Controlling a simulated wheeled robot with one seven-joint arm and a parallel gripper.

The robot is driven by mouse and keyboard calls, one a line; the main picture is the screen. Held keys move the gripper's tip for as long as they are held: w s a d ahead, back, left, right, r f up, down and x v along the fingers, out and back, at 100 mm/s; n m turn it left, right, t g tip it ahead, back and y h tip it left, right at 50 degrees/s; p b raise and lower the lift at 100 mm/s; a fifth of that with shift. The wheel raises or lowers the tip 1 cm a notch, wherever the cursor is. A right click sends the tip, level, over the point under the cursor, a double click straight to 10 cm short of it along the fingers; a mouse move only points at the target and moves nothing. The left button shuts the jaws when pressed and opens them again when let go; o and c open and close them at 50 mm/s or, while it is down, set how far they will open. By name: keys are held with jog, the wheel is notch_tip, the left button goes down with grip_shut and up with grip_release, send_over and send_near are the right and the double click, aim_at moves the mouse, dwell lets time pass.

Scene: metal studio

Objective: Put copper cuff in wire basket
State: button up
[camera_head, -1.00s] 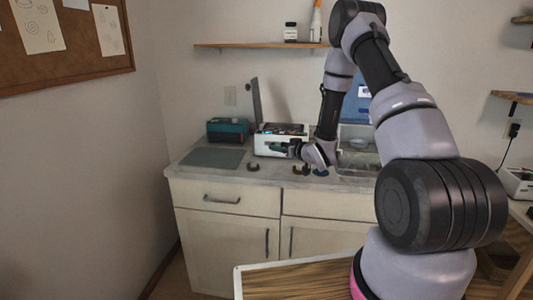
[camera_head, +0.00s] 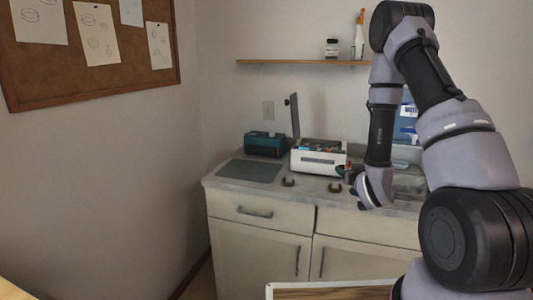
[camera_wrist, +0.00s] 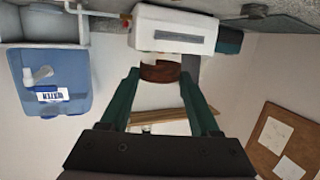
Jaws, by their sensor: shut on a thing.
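The copper cuff (camera_wrist: 160,72) is a brown, open C-shaped band. In the wrist view it sits between the teal fingertips of my gripper (camera_wrist: 158,76), which is shut on it. In the head view my gripper (camera_head: 350,172) is above the counter, in front of the right end of the white box; the held cuff is too small to make out there. A grey container (camera_head: 410,182) on the counter, right of my forearm, may be the wire basket; my arm hides much of it and I cannot be sure.
Dark cuffs (camera_head: 287,182) and (camera_head: 335,187) lie on the counter (camera_head: 312,190). A white box (camera_head: 318,163) with its lid up, a teal case (camera_head: 265,144) and a grey mat (camera_head: 249,171) stand behind and left. A blue water container (camera_wrist: 58,75) shows in the wrist view.

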jog(key=w+a+f+n+y, duration=0.1)
jog(key=w+a+n+y, duration=0.1)
jog(key=w+a, duration=0.9)
send_over(308, 187)
jog(key=f, duration=0.5)
jog(key=shift+s+f, duration=0.2)
jog(key=shift+f, duration=2.4)
jog(key=o, duration=1)
jog(key=shift+f, duration=0.15)
jog(key=o, duration=0.3)
jog(key=shift+o, duration=0.2)
